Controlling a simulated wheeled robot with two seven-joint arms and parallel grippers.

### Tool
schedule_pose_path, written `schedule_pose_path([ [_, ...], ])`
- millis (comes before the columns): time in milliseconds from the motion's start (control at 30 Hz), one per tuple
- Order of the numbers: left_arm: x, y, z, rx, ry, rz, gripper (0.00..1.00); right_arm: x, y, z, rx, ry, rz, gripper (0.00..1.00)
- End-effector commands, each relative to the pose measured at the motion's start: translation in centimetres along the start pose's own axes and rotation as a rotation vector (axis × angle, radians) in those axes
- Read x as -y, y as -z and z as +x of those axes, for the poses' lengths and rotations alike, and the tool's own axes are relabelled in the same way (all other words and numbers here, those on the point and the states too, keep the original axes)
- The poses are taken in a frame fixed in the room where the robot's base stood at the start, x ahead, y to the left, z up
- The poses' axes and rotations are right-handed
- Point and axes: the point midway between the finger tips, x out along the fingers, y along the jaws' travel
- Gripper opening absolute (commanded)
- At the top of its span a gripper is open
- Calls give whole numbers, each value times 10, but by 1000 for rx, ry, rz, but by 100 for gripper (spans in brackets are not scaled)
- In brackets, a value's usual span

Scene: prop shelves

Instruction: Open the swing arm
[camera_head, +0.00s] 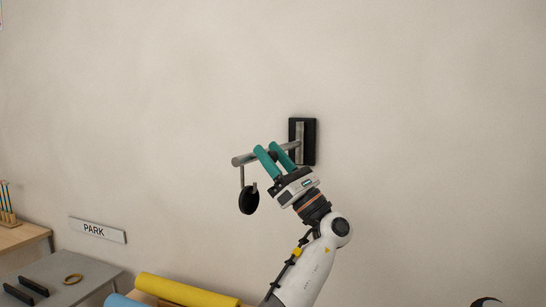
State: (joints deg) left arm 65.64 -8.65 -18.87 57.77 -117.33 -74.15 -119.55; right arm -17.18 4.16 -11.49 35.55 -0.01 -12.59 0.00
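The swing arm (243,160) is a grey metal rod that sticks out to the left from a dark wall plate (310,140) with a light strip on it. A black disc (248,200) hangs from a thin hook below the rod's left end. Whether the fingers touch the rod cannot be told. The fingers hide part of the rod's middle.
A PARK sign (97,229) is on the wall at the left. Below it, a grey table (75,272) carries a brass ring (73,279) and black bars (33,286). A yellow roll (185,290) lies at the bottom. The wall to the right is bare.

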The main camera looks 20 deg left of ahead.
Motion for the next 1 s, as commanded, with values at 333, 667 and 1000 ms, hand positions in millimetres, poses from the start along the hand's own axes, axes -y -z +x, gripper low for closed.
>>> schedule_pose_path([
  [333, 0, 3, 2, -1, 0, -2, 45, 6, 1, 1, -1, 7, -3, 36],
  [667, 0, 43, 42, -2, 1, -4, 45, 7, 3, 14, -2, 9, -4, 36],
  [1000, 0, 70, 70, 0, -1, -1, 45, 7, 3, 18, -2, 9, -3, 36],
])
